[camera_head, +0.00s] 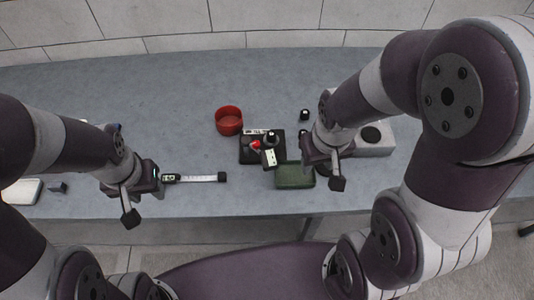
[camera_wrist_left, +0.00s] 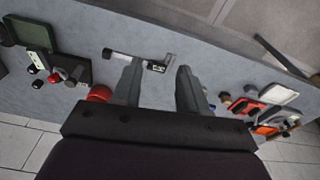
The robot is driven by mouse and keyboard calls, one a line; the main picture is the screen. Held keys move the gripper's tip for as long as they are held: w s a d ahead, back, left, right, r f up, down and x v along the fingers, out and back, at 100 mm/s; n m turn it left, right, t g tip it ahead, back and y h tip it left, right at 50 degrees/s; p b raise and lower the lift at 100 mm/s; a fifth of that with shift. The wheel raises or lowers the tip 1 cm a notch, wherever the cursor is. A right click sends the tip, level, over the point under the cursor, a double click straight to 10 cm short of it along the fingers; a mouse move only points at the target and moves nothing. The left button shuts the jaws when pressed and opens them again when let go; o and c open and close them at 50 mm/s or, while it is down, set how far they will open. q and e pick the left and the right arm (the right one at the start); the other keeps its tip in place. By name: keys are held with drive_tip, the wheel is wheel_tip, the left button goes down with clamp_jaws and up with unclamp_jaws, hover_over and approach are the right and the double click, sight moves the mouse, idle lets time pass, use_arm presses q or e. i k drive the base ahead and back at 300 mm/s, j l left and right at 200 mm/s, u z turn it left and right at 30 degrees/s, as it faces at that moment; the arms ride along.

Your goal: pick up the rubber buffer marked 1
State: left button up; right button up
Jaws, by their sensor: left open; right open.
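A small black cylinder with a pale mark on top (camera_head: 304,115) stands on the table behind the right gripper. It looks like a rubber buffer, but I cannot read its number. Small dark pieces (camera_wrist_left: 36,57) also show in the left wrist view, too small to read. My left gripper (camera_head: 158,181) is open and empty at the left, beside a caliper-like tool (camera_head: 198,178). In the left wrist view its fingers (camera_wrist_left: 158,68) are apart, with the tool (camera_wrist_left: 138,60) beyond their tips. My right gripper (camera_head: 312,160) is open over the table's right part; its fingertips are partly hidden.
A black plate (camera_head: 247,155) with a red knob and a black knob sits mid-table, with a red bowl (camera_head: 229,121) behind it and a green tray (camera_head: 294,177) in front. A grey box (camera_head: 379,146) stands right. The back left of the table is clear.

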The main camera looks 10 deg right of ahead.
sight(271, 135)
drive_tip(key=l+z, duration=0.3)
drive_tip(key=i+l+z, duration=0.15)
drive_tip(key=l+z, duration=0.15)
drive_tip(key=l, duration=0.2)
drive_tip(key=i+l+z, duration=0.15)
drive_tip(key=l+z, duration=0.15)
drive_tip(key=l, duration=0.1)
